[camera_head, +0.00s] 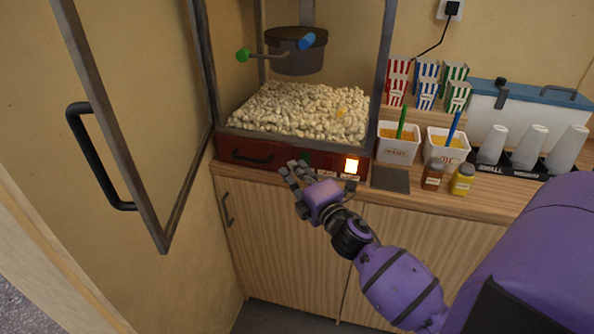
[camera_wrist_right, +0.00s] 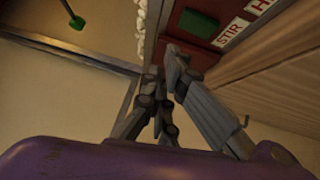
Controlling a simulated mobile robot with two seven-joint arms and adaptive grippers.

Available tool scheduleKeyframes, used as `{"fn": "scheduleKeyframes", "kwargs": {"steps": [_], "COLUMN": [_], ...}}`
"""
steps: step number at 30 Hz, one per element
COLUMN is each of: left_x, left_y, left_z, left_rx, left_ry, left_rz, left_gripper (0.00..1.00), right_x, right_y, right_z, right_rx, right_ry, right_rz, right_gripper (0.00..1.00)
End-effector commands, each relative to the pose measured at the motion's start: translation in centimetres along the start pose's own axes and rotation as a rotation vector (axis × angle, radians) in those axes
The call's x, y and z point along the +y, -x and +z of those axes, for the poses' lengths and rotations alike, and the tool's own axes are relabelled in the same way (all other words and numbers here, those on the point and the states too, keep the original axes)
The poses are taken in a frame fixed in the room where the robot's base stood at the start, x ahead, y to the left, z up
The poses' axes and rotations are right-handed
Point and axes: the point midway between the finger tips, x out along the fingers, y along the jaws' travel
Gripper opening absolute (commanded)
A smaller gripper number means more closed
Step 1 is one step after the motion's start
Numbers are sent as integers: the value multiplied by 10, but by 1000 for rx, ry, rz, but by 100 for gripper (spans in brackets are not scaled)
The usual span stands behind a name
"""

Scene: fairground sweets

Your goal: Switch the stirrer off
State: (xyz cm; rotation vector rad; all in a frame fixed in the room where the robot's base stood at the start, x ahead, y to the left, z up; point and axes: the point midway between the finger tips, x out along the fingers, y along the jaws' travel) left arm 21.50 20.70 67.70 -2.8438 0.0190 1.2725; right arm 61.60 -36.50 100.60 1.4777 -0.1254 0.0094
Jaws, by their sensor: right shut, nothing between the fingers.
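The stirrer's switch is a dark green rocker (camera_wrist_right: 197,23) on the red base of the popcorn machine, beside a white STIR label (camera_wrist_right: 231,31) in the right wrist view. It looks unlit. In the head view only a bit of green (camera_head: 305,158) shows behind my fingers. My right gripper (camera_head: 294,170) is in front of the red base (camera_head: 228,150), just below and left of that switch. It is shut and empty; its fingertips (camera_wrist_right: 166,68) appear close to the panel, but I cannot tell whether they touch. The kettle (camera_head: 297,52) hangs above the popcorn. My left gripper is out of view.
The machine's framed door (camera_head: 180,190) with a black handle (camera_head: 86,155) stands open at the left. Sauce jars (camera_head: 432,175), tubs (camera_head: 398,150) and cups (camera_head: 530,148) crowd the counter at the right.

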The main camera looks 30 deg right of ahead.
Motion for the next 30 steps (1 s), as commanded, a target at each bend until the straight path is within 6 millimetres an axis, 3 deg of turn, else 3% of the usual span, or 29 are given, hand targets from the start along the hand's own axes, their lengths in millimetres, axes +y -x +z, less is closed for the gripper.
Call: {"fn": "scheduleKeyframes", "kwargs": {"steps": [1,8,15,30], "left_x": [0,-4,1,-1], "left_y": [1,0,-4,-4], "left_z": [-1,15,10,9], "left_rx": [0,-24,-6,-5], "left_ry": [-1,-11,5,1], "left_rz": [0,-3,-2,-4], "left_gripper": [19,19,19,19], "right_x": [3,8,15,19], "right_y": [-1,57,91,98], "right_z": [0,1,1,1], "right_rx": [0,1,0,1], "right_ry": [0,1,0,0], "right_rz": [3,-4,-2,1], "right_gripper": [0,0,0,0]}}
